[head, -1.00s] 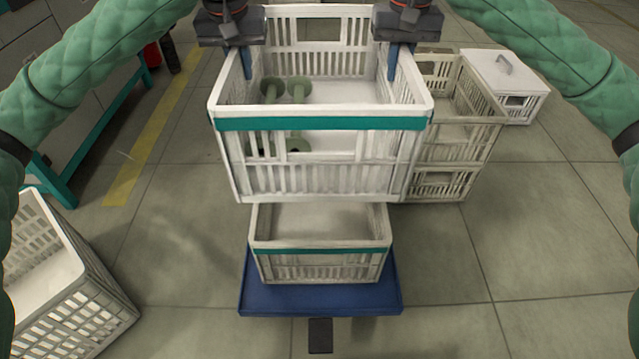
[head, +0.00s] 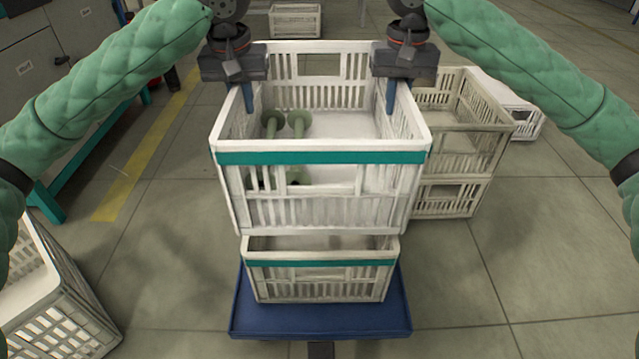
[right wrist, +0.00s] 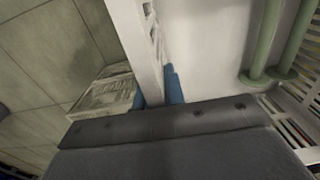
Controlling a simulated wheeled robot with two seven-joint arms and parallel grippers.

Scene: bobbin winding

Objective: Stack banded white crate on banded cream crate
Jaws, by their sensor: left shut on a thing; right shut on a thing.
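The banded white crate (head: 322,200) has a teal band along its rim and holds green bobbins (head: 298,124). Both grippers hold it up over the banded cream crate (head: 320,282). My left gripper (head: 249,98) is shut on its left wall and my right gripper (head: 391,98) on its right wall. In the right wrist view the blue fingers (right wrist: 160,88) straddle the crate wall (right wrist: 135,40). The cream crate, also teal-banded, stands on a blue platform (head: 320,322). The white crate hides most of the cream crate's opening; I cannot tell whether they touch.
Stacked plain cream crates (head: 458,150) stand close on the right, with a white crate (head: 515,113) behind them. Another white crate (head: 55,290) is at the lower left. A teal-framed bench (head: 100,150) is at the left.

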